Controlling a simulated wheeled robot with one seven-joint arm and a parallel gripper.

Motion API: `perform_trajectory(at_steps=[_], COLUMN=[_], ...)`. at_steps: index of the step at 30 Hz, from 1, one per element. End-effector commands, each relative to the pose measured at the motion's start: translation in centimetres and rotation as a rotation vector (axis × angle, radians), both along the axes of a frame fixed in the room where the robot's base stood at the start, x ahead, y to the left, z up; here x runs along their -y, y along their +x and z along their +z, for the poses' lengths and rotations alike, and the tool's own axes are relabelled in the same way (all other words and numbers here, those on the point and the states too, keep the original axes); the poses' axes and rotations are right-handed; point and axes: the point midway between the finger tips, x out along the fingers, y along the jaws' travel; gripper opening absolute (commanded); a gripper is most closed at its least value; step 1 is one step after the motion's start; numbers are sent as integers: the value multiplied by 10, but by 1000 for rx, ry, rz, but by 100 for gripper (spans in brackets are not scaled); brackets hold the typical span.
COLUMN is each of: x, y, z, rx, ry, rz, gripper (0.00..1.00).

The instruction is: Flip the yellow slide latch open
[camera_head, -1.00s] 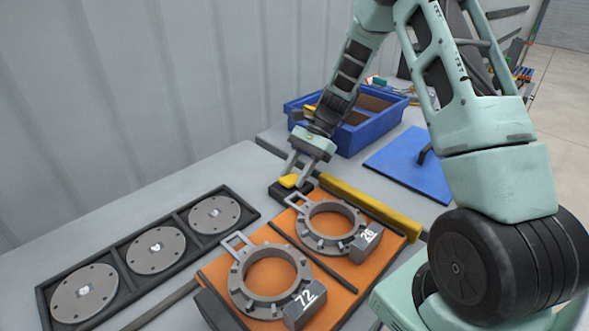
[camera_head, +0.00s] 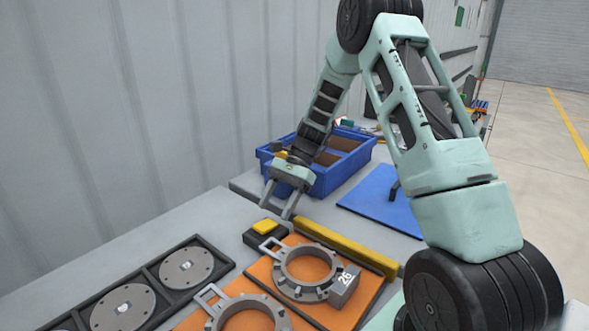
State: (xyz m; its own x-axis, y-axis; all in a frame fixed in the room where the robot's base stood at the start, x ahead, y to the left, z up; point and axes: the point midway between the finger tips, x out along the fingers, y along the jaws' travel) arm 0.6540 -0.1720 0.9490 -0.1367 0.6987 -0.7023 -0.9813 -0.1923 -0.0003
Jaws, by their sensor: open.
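The yellow slide latch (camera_head: 265,226) sits on a small black block (camera_head: 262,238) at the back left corner of the orange board (camera_head: 265,272). My gripper (camera_head: 277,213) is open and empty. Its two fingers point down, above and a little behind the latch in the picture, apart from it. The latch's top is in plain view. I cannot tell its exact slide position.
A yellow bar (camera_head: 345,249) runs along the board's far edge. Grey rings (camera_head: 304,291) with handles lie on the board. A black tray (camera_head: 150,284) of grey discs is at left. A blue bin (camera_head: 345,172) and blue mat (camera_head: 385,208) stand behind.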

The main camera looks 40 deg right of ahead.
Motion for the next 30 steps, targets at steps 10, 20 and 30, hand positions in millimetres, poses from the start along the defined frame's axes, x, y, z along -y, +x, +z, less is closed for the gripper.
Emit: perform_trajectory(at_steps=[10,20,30], x=[60,93,96], y=[12,18,18], z=[58,91,96], rx=[3,1,-1], ry=[-2,-1,0], rz=[-3,-2,-1], gripper=[58,58,58])
